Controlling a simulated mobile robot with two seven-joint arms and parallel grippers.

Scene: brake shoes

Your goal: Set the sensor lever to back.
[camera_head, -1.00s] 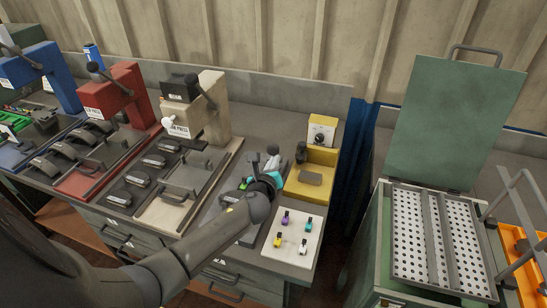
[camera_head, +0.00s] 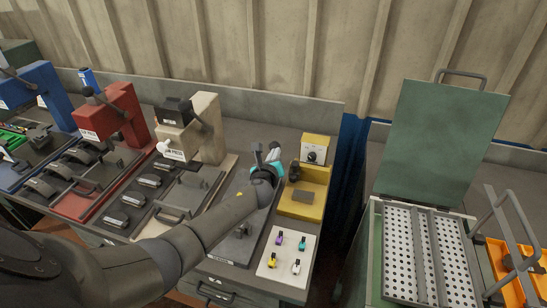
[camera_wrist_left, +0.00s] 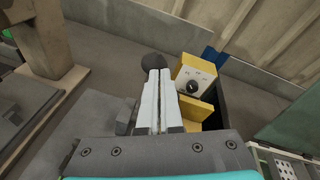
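The sensor lever, as far as I can tell, is the dark round knob (camera_head: 275,147) at the fingertips of my left gripper (camera_head: 264,155). The knob also shows just beyond the fingertips in the left wrist view (camera_wrist_left: 151,62). Its shaft is hidden behind my fingers. My left gripper (camera_wrist_left: 160,76) has its two pale fingers together, with only a thin dark line between them. The knob looks very close to or touching the tips; I cannot tell which. My right gripper is out of view.
A yellow unit (camera_head: 306,207) with a dial box (camera_head: 315,148) stands just right of the gripper. A pale plate (camera_head: 286,271) with several small coloured pieces lies in front. A cream press (camera_head: 212,140) stands left. A green case (camera_head: 373,250) stands at right.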

